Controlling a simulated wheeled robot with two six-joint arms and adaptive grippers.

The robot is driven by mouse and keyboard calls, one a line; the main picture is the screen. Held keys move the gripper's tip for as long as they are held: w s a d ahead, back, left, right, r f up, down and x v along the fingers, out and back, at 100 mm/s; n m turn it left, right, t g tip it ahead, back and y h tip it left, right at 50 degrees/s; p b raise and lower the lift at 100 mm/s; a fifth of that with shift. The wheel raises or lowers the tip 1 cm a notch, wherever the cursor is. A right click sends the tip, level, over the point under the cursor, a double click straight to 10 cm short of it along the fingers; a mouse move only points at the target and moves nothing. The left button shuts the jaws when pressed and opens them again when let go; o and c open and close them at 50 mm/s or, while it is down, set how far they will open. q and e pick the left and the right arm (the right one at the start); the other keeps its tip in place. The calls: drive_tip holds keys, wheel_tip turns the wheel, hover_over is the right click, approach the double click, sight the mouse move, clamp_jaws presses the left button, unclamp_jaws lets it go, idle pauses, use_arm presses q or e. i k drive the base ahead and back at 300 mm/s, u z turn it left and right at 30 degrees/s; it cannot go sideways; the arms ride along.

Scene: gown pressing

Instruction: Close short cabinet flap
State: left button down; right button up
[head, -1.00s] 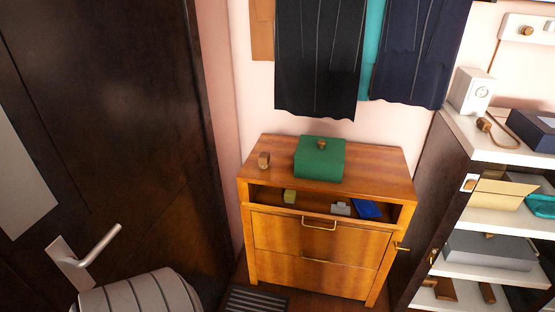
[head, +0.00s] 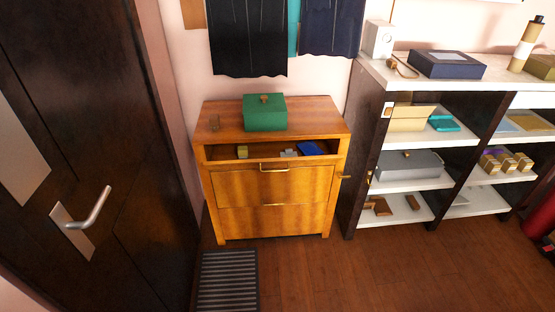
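The short wooden cabinet (head: 230,220) stands against the pink wall in the middle of the head view. Its upper compartment is open at the front and shows a small yellow-green block (head: 242,151), a grey item (head: 289,153) and a blue item (head: 311,148). A front panel (head: 250,185) with a brass handle (head: 274,169) sits just below that opening; I cannot tell whether this panel is the flap. Neither of my grippers is in view.
A dark door with a lever handle (head: 88,215) is at the left. A striped grey mat (head: 228,280) lies on the floor before the cabinet. An open shelf unit (head: 364,160) with boxes stands to the right. The wooden floor (head: 400,270) at front right is clear.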

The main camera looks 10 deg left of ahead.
sight(238, 165)
drive_tip(key=z, duration=0.2)
drive_tip(key=i, duration=1.15)
drive_tip(key=z, duration=0.6)
